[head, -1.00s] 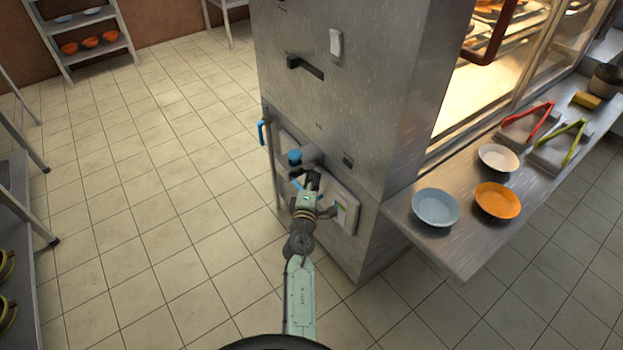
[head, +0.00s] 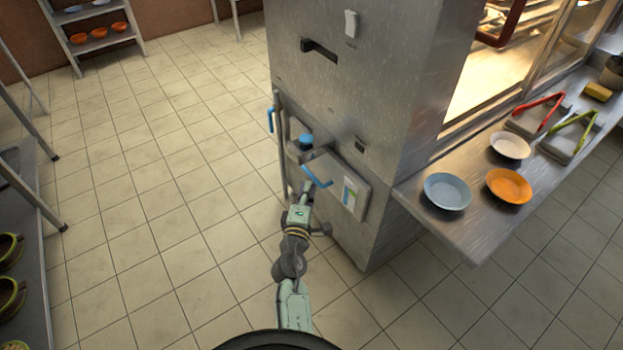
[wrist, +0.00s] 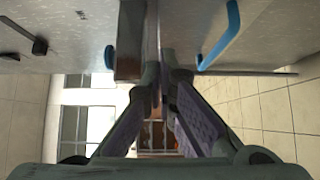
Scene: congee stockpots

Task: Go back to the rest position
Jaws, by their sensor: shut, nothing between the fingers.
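My gripper (head: 306,188) is in front of the lower part of a tall steel cabinet (head: 345,100). It is near a blue L-shaped handle (head: 317,178) on the cabinet face. In the wrist view my gripper (wrist: 158,82) is shut and empty. There the blue handle (wrist: 222,38) lies to the right of the fingers, apart from them. Whether the fingertips touch the cabinet cannot be told.
A steel counter (head: 480,235) juts from the cabinet's right side with a blue bowl (head: 446,190), an orange bowl (head: 508,186), a white bowl (head: 510,145) and tongs. A blue knob (head: 306,140) sticks out above my gripper. Open tiled floor (head: 170,230) lies left.

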